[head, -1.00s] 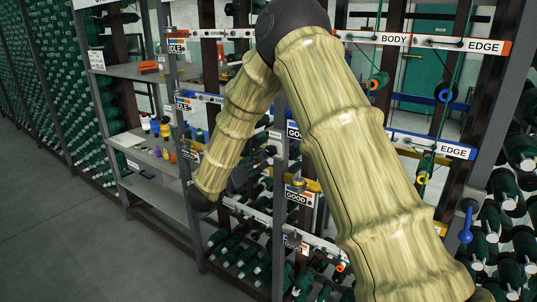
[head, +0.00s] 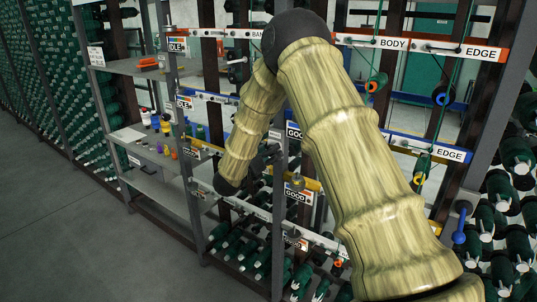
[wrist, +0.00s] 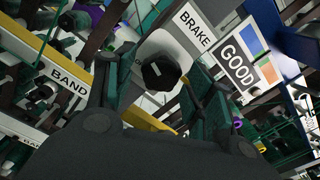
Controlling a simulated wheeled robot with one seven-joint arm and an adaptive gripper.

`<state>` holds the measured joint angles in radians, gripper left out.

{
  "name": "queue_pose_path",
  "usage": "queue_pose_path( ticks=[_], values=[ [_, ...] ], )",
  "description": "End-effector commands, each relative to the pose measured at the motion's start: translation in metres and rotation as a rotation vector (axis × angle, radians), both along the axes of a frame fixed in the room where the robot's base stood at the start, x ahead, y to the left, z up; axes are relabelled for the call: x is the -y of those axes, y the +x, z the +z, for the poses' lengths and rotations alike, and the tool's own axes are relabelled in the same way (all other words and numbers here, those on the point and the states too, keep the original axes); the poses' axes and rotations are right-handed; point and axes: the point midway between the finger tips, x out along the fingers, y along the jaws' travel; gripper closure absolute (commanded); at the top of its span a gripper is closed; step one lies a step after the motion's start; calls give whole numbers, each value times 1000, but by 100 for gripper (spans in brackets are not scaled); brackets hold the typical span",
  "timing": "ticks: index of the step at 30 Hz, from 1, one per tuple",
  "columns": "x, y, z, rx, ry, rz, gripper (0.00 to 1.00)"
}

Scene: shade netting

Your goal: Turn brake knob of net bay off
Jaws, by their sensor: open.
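The brake knob (wrist: 162,72) is dark and faceted with a short white mark on its face, on a pale round mount. A white BRAKE label (wrist: 194,28) is beside it in the wrist view. My gripper (wrist: 152,80) is open, and the knob shows between its two fingers in the picture. I cannot tell whether either finger touches the knob. In the head view my gripper shows only in part, dark, behind the end of my forearm by the middle post of the rack, and the knob cannot be made out.
A GOOD sign (wrist: 238,62) with coloured squares is right of the BRAKE label. A yellow-edged BAND rail (wrist: 60,80) crosses at left. In the head view, shelves with small bottles (head: 160,122) stand left, green rolls (head: 470,240) are stacked right, and grey floor (head: 70,220) is clear.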

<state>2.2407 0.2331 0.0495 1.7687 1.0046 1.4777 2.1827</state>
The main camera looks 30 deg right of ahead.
Motion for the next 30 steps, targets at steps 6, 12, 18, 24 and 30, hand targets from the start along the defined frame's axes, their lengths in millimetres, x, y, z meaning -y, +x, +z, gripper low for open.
queue_pose_path(
  ticks=[6,12,18,24,30],
  values=[
    [0,0,0,0,0,0,79],
    [0,0,0,-1,0,0,91],
    [0,0,-2,-30,-12,0,91],
    [0,-1,-4,-120,-50,0,91],
    [0,-1,-4,-273,-113,0,91]
  ],
)
